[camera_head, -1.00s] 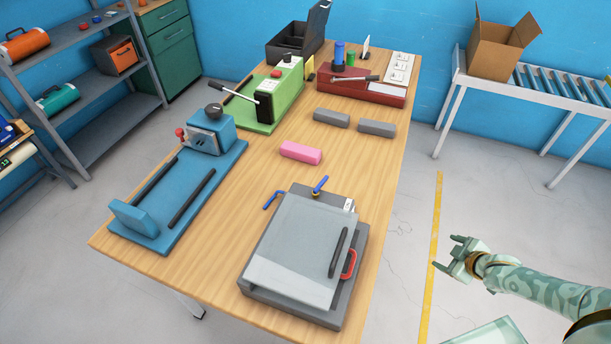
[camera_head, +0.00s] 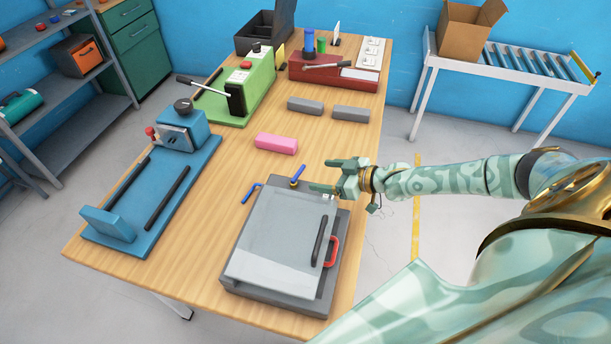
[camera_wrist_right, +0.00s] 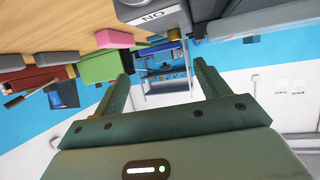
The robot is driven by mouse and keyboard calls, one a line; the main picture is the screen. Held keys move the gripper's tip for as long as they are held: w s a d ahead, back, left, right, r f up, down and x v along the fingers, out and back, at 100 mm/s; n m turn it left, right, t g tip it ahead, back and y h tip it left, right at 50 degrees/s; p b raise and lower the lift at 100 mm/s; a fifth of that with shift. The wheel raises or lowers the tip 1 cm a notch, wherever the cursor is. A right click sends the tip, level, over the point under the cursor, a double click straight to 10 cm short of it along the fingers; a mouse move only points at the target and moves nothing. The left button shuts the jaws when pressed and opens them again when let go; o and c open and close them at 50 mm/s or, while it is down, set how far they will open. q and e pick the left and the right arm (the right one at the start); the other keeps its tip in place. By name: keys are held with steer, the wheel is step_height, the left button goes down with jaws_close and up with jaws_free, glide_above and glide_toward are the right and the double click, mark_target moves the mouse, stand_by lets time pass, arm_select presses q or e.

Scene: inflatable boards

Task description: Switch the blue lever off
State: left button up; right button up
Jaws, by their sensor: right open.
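The blue lever (camera_head: 298,174) stands on a brass pivot at the back edge of the grey press-like box (camera_head: 275,245), tilted up and to the right. A small white label is at the box's back right corner; in the wrist view the label (camera_wrist_right: 153,14) reads ON, upside down. My right gripper (camera_head: 318,175) is just right of the lever, with its fingers pointing left toward it, open and apparently empty. Its two spread fingers also show in the wrist view (camera_wrist_right: 162,62). I cannot tell whether a finger touches the lever. My left gripper is out of view.
A loose blue hook-shaped piece (camera_head: 251,191) lies left of the lever. A pink block (camera_head: 276,143) and two grey blocks (camera_head: 305,105) lie behind. A blue fixture (camera_head: 160,190) stands left, and green (camera_head: 245,85) and red (camera_head: 335,68) stations stand at the back. A red handle (camera_head: 333,251) is on the box's right side.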

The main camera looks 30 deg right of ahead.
mark_target(301, 172)
steer(key=b+x, duration=0.1)
steer(key=x, duration=0.5)
steer(key=shift+w+a+f, duration=0.1)
steer(key=shift+w+f, duration=0.05)
steer(key=shift+w, duration=0.1)
steer(key=c, duration=0.7)
steer(key=b, duration=0.2)
steer(key=n+g+y+b, duration=0.1)
steer(key=b, duration=0.2)
steer(key=shift+w+f+n+y, duration=0.25)
steer(key=shift+w+n+y, duration=0.05)
steer(key=shift+w, duration=0.1)
steer(key=shift+r+n+g+y+b, duration=0.25)
steer(key=shift+n+g+y+b, duration=0.15)
steer(key=shift+n+y, duration=0.1)
